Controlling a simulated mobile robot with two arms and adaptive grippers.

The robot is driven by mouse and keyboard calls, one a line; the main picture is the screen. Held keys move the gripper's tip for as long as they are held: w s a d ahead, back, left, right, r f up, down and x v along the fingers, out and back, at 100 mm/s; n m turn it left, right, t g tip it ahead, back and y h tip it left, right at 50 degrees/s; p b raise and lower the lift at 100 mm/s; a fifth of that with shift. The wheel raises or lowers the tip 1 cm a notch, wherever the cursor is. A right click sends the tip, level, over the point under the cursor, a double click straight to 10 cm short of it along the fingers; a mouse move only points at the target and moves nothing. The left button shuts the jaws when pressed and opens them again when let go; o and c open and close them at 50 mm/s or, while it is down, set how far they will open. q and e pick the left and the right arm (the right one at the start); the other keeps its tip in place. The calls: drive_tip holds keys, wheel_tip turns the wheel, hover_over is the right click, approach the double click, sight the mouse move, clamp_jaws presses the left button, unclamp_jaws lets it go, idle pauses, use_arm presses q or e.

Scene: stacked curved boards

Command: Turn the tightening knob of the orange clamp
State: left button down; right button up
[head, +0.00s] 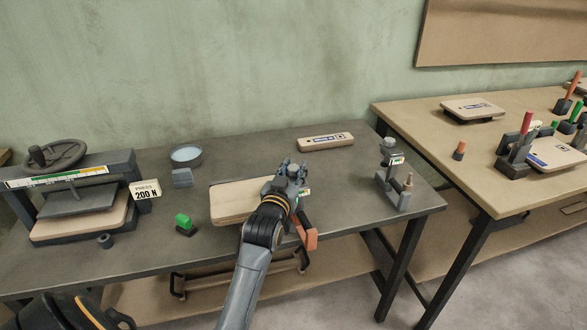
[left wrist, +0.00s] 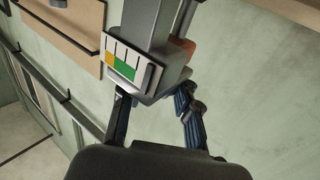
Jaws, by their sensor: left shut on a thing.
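The orange clamp (head: 308,234) stands at the front edge of the dark workbench, beside a light curved board stack (head: 230,203). My left gripper (head: 289,176) is over the top of the clamp and hides most of it, including the knob. In the left wrist view, my left gripper (left wrist: 155,92) has its fingers on either side of a grey clamp head (left wrist: 163,55) with a yellow and green scale label (left wrist: 133,64). It is shut on the clamp's upper part. A bit of orange (left wrist: 208,48) shows behind. My right gripper is not in view.
A press (head: 75,190) marked 200 N stands at left. A round tin (head: 186,155), a green-topped block (head: 184,224) and another board (head: 325,142) lie on the bench (head: 140,262). A grey clamp (head: 392,180) stands close on the right. A second table (head: 415,115) is beyond.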

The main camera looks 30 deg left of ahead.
use_arm(q)
drive_tip(key=shift+y, duration=0.3)
drive_tip(key=c, duration=1)
unclamp_jaws()
drive_tip(key=shift+o, duration=0.2)
drive_tip(key=v, duration=1.2)
drive_tip(key=shift+r, duration=0.1)
